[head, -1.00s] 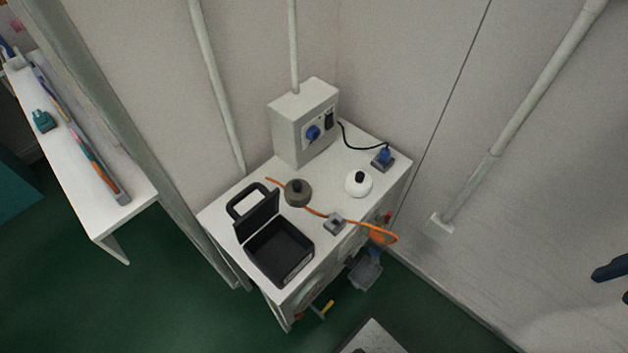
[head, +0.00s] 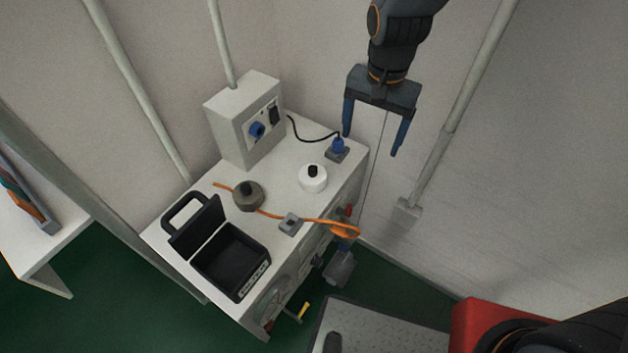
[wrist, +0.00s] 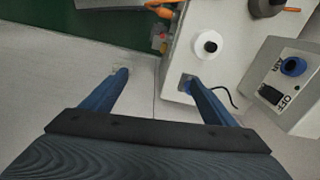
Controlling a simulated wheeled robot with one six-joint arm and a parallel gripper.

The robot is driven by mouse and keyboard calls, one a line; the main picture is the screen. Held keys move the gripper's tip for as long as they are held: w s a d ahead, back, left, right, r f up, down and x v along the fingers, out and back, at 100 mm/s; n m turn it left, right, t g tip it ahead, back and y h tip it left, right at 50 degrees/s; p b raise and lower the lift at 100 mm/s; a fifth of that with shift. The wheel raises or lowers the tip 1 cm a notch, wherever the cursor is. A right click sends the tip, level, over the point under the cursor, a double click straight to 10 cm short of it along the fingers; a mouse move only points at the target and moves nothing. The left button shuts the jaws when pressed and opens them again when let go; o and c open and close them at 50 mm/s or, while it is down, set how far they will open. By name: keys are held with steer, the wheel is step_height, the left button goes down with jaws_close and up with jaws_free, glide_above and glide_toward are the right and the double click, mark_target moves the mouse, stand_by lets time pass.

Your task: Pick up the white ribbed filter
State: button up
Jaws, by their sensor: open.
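The white filter (head: 312,179) with a black knob on top stands upright on the white cabinet top, right of the middle. It also shows in the wrist view (wrist: 208,47), beyond the fingertips and towards the right finger. Its ribs are too small to make out. A similar dark grey-brown filter (head: 248,197) stands to its left. My gripper (head: 371,145) is open and empty, its blue fingers pointing down, to the right of the cabinet in the head view. The open jaws also show in the wrist view (wrist: 156,76). They are apart from the filter.
A control box (head: 243,120) stands at the cabinet's back. A blue plug (head: 338,146) with a black cable is behind the filter. An orange cord (head: 275,215) and small grey block (head: 291,224) lie in front. An open black case (head: 232,262) is at front left.

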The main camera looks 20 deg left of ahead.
steer(key=b, duration=0.1)
glide_above(313, 168)
steer(key=shift+m, duration=0.4)
steer(key=f, duration=0.6)
steer(key=shift+w+f, duration=0.1)
steer(key=shift+w, duration=0.15)
steer(key=shift+s+a+f, duration=0.1)
steer(key=shift+a+f, duration=0.05)
steer(key=shift+f, duration=0.1)
steer(key=shift+s+f+p, duration=0.2)
steer(key=shift+f+p, duration=0.55)
steer(key=shift+f, duration=2.95)
steer(key=c, duration=1.1)
steer(key=shift+r, duration=0.1)
steer(key=shift+c, duration=0.2)
